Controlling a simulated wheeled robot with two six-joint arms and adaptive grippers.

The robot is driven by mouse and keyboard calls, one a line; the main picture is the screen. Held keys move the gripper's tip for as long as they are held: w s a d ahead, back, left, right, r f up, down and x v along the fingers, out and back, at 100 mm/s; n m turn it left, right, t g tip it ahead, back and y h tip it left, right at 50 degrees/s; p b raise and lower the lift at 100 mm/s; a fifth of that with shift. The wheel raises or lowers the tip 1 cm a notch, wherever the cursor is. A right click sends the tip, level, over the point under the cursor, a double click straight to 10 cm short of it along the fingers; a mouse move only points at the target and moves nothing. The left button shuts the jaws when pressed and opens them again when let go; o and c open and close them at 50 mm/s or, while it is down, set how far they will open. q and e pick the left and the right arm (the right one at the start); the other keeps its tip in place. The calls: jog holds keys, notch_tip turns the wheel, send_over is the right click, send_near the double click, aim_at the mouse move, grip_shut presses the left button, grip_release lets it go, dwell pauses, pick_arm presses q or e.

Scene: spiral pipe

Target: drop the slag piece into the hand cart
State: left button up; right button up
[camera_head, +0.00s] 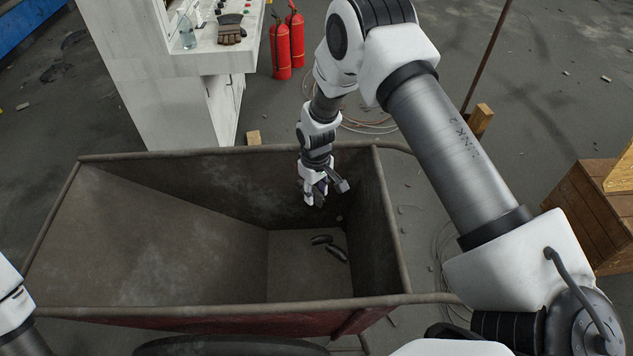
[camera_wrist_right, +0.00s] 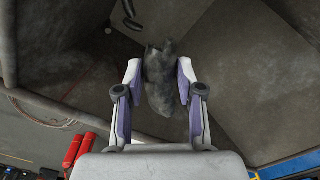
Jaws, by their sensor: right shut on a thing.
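The slag piece (camera_wrist_right: 161,82) is a rough grey lump between the two fingers of my right gripper (camera_wrist_right: 159,70) in the right wrist view. The fingers are shut on it. In the head view my right gripper (camera_head: 321,190) points down inside the mouth of the hand cart (camera_head: 150,240), near its far right corner. I cannot clearly make out the slag there. The cart is a deep, worn metal tub with a sloping left wall and a rusty red outside. My left gripper is out of the head view; only part of my left arm shows at the left edge.
Several dark, elongated pieces (camera_head: 337,253) lie on the cart floor at the right. Behind the cart stands a white console (camera_head: 150,70) with gloves (camera_head: 230,29) and a bottle, and red extinguishers (camera_head: 281,50). A wooden crate (camera_head: 592,210) stands at the right.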

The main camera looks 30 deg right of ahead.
aim_at(316, 203)
jog(key=f+b, duration=0.1)
jog(key=f, duration=0.2)
jog(key=f+b, duration=0.1)
jog(key=shift+w+d+f+b, duration=0.2)
jog(key=shift+d+f+b, duration=0.1)
jog(key=shift+f, duration=0.1)
jog(key=shift+s+a+f, duration=0.1)
jog(key=shift+f, duration=0.25)
jog(key=shift+a, duration=0.1)
jog(key=shift+r, duration=0.1)
jog(key=o, duration=1.3)
jog(key=shift+c, duration=0.2)
notch_tip(316, 203, up, 12)
